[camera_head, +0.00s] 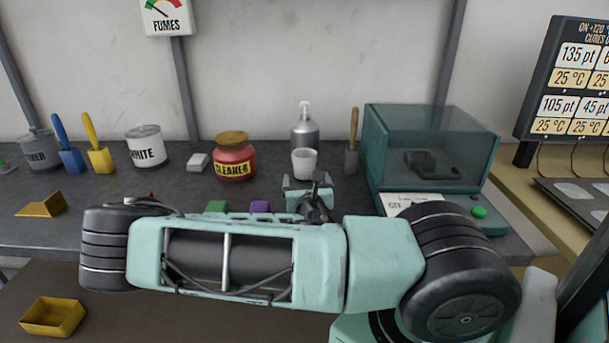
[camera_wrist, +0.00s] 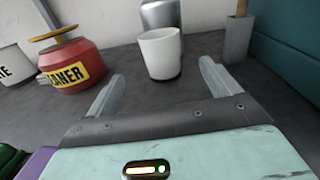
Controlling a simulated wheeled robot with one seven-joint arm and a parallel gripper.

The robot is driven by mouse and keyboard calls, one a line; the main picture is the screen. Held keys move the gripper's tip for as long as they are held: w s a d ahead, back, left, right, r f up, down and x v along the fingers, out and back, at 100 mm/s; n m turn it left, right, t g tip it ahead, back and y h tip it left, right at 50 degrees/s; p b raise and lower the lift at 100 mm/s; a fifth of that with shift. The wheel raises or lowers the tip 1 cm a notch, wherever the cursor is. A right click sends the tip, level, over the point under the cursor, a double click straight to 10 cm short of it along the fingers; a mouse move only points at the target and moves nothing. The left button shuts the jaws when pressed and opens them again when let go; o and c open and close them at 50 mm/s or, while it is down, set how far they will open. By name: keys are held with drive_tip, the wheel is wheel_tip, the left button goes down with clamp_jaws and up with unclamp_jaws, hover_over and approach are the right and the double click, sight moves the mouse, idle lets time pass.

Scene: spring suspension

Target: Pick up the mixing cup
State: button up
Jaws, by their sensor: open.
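The mixing cup (camera_head: 304,163) is a small white cup standing upright on the dark bench, in front of a grey metal bottle with a pump top (camera_head: 304,128). In the wrist view the cup (camera_wrist: 160,53) stands ahead of my gripper (camera_wrist: 158,80), roughly centred between the two finger tips and just beyond them. The fingers are spread apart with nothing between them. In the head view my gripper (camera_head: 308,185) is in front of the cup, partly hidden by my own arm.
The red cleaner jar (camera_head: 235,160) stands left of the cup. A grey holder with a wooden handle (camera_head: 351,160) stands to the right, beside a teal transparent box (camera_head: 430,145). A white tin (camera_head: 147,148) is farther left.

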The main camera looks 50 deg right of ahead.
sight(306, 166)
drive_tip(key=p+x, duration=0.1)
drive_tip(key=x, duration=0.5)
drive_tip(key=shift+r, duration=0.1)
drive_tip(key=p+x, duration=0.2)
drive_tip(key=x, duration=0.2)
drive_tip(key=shift+d, duration=0.2)
drive_tip(key=shift+w+d+f, duration=0.25)
drive_tip(key=shift+w+d, duration=0.15)
drive_tip(key=shift+w, duration=0.1)
drive_tip(key=c, duration=1.3)
drive_tip(key=shift+a+r, duration=0.1)
drive_tip(key=shift+r, duration=0.1)
